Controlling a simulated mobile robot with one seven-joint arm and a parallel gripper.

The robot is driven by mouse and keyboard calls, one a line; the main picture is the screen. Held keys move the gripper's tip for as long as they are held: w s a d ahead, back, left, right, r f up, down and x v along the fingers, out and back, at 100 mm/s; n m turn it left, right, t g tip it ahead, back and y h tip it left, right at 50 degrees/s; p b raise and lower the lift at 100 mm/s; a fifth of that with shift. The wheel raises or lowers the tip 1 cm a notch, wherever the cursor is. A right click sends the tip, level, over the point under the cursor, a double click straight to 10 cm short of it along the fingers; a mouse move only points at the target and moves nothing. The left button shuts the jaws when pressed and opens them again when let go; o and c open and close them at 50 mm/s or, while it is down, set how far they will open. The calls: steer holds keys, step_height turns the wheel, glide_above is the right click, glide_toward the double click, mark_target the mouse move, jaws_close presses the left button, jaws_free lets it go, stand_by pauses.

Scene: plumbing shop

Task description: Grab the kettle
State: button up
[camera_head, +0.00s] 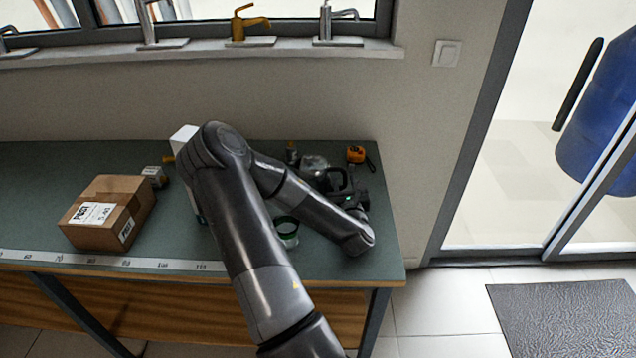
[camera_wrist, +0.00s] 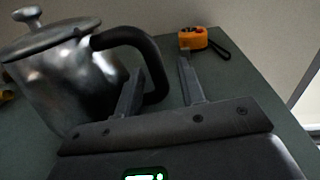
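The kettle (camera_wrist: 62,78) is a shiny metal pot with a knobbed lid and a black curved handle (camera_wrist: 150,52), upright at the left of the wrist view. In the head view the kettle (camera_head: 314,162) stands near the back right of the bench, partly hidden by my arm and gripper. My gripper (camera_wrist: 161,66) is open beside the kettle. The left finger overlaps the handle's loop and the right finger is outside it, so the handle appears between them. No clear contact shows.
An orange tape measure (camera_wrist: 193,38) lies beyond the fingers, near the wall. A green-rimmed can (camera_head: 287,232) stands under my forearm. A cardboard box (camera_head: 108,212) and a white box (camera_head: 183,140) are left on the green bench (camera_head: 345,258). The bench's right edge is close.

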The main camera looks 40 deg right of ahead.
jaws_close()
stand_by(0.3)
steer(key=shift+r, duration=0.15)
stand_by(0.3)
